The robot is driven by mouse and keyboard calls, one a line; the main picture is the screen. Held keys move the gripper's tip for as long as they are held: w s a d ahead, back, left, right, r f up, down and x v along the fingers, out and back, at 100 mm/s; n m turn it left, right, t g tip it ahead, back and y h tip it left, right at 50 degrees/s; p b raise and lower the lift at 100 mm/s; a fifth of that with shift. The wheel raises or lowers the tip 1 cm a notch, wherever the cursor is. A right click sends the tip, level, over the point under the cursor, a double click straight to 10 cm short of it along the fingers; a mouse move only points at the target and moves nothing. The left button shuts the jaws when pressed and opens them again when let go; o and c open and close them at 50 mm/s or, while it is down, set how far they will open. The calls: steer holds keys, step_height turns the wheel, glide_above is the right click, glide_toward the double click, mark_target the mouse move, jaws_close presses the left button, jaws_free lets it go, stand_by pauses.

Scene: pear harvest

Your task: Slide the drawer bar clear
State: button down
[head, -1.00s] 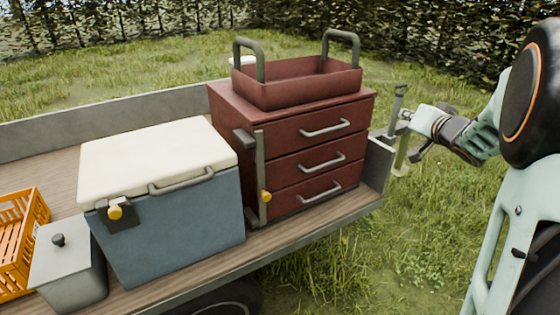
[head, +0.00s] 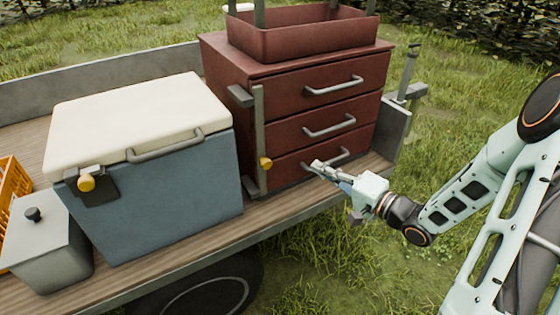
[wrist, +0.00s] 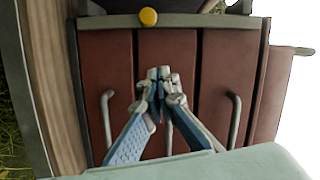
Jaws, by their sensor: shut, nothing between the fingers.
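The red drawer chest (head: 314,108) stands on the trailer bed with three shut drawers, each with a grey handle. The drawer bar (head: 259,135) is a grey upright strip along the left edge of the drawer fronts, with a yellow knob (head: 265,163) low on it. In the wrist view the bar (wrist: 190,20) lies across the top, with the yellow knob (wrist: 148,16) at its upper edge. My gripper (head: 316,166) is shut and empty, in front of the lowest drawers and right of the knob. In the wrist view its fingertips (wrist: 159,74) point toward the knob, apart from it.
A blue cooler (head: 178,190) with a white lid stands left of the chest. A grey lidded box (head: 48,250) and an orange crate (head: 12,190) are farther left. A red open tray (head: 300,38) sits on the chest. Grass lies open in front of the trailer.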

mark_target(266, 163)
steer(key=w+a+f+b, duration=0.1)
steer(key=w+a, duration=0.1)
steer(key=a, duration=0.3)
steer(key=w+a+b, duration=0.2)
steer(key=a, duration=0.3)
steer(key=shift+w+a+f, duration=0.3)
steer(key=shift+f, duration=0.05)
steer(key=shift+a, duration=0.1)
steer(key=shift+s+a, duration=0.5)
steer(key=shift+a, duration=0.2)
steer(key=shift+s+a, duration=0.5)
steer(key=shift+a, duration=0.2)
